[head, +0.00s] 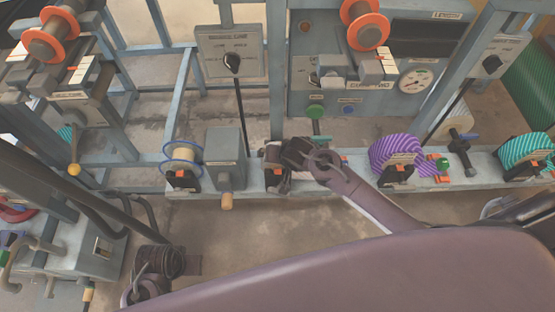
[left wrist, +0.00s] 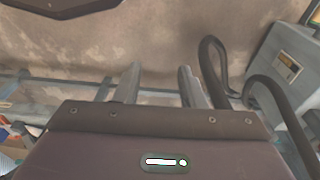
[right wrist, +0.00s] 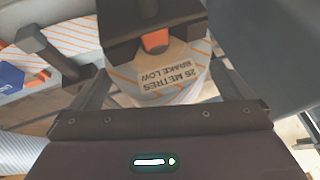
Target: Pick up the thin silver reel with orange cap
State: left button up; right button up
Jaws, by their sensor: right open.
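In the right wrist view, a pale silver reel with orange stripes (right wrist: 180,90) and a "25 METRES BRAKE LOW" label lies between my right fingers. An orange cap or tab (right wrist: 155,41) shows on a dark bracket at its edge. My right gripper (right wrist: 168,88) is open around the reel; contact cannot be told. In the head view my right gripper (head: 284,160) is over the middle of the bench and hides most of this reel. My left gripper (left wrist: 158,85) is open and empty above the floor; in the head view it is low at left (head: 184,264).
The bench also holds a blue-rimmed reel (head: 183,153), a grey box (head: 225,158), a purple reel (head: 396,153) and a teal reel (head: 527,150). A grey cabinet (head: 90,240) stands at left. Bare floor lies in front.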

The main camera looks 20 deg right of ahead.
jog(key=shift+b+x, duration=0.3)
jog(key=shift+x, duration=1)
pick_arm(q)
jog(key=r, duration=0.3)
jog(key=shift+s+d, duration=0.1)
jog(key=shift+s, duration=0.15)
pick_arm(e)
jog(key=c, duration=0.9)
jog(key=shift+r, duration=0.1)
jog(key=shift+c, duration=1)
